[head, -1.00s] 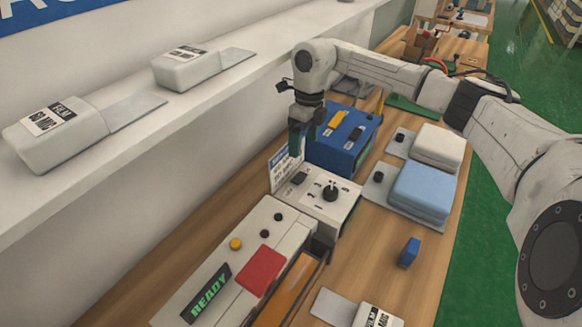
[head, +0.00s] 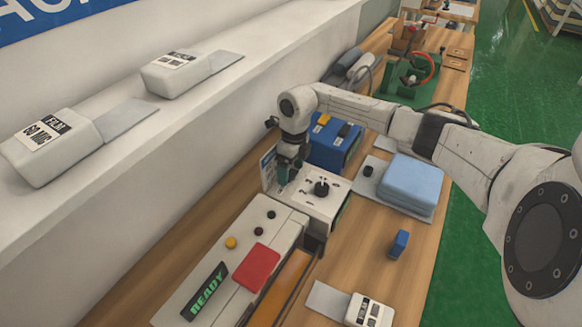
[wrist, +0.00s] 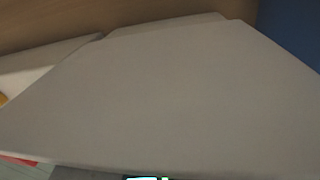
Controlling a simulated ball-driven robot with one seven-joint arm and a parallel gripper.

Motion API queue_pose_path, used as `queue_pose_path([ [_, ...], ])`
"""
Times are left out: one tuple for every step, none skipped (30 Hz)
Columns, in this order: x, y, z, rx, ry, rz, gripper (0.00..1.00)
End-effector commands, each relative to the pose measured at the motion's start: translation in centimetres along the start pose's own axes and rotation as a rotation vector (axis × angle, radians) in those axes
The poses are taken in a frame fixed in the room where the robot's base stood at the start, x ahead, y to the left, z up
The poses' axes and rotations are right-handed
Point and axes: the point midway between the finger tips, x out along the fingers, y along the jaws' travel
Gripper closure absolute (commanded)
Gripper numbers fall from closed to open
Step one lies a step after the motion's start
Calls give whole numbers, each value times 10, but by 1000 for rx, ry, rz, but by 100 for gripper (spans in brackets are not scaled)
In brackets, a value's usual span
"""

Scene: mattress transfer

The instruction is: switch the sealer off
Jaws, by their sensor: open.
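The sealer (head: 232,262) is a long pale unit on the bench in the head view. It has a dark display reading READY (head: 206,291) in green, a red pad (head: 257,267), a yellow button (head: 231,242) and two black knobs. Beyond it stands a white control box (head: 318,207) with a black knob (head: 321,188) on top. My gripper (head: 284,182) points down over the left part of this box, its fingertips close to the top. Whether they touch it I cannot tell. A pale surface (wrist: 160,90) fills most of the wrist view, without fingers showing.
A blue box (head: 333,150) stands behind the control box. A blue folded stack (head: 412,185) and a small blue block (head: 398,244) lie to the right. Film packs (head: 178,72) rest on the white ledge (head: 110,160).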

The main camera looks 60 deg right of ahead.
Motion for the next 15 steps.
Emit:
queue_pose_path([
  [0,0,0,0,0,0,16],
  [0,0,0,0,0,0,16],
  [0,0,0,0,0,0,16],
  [0,0,0,0,0,0,16],
  [0,0,0,0,0,0,16],
  [0,0,0,0,0,0,18],
  [0,0,0,0,0,0,21],
  [0,0,0,0,0,0,24],
  [0,0,0,0,0,0,27],
  [0,0,0,0,0,0,30],
  [0,0,0,0,0,0,33],
  [0,0,0,0,0,0,37],
  [0,0,0,0,0,0,40],
  [0,0,0,0,0,0,43],
  [0,0,0,0,0,0,47],
])
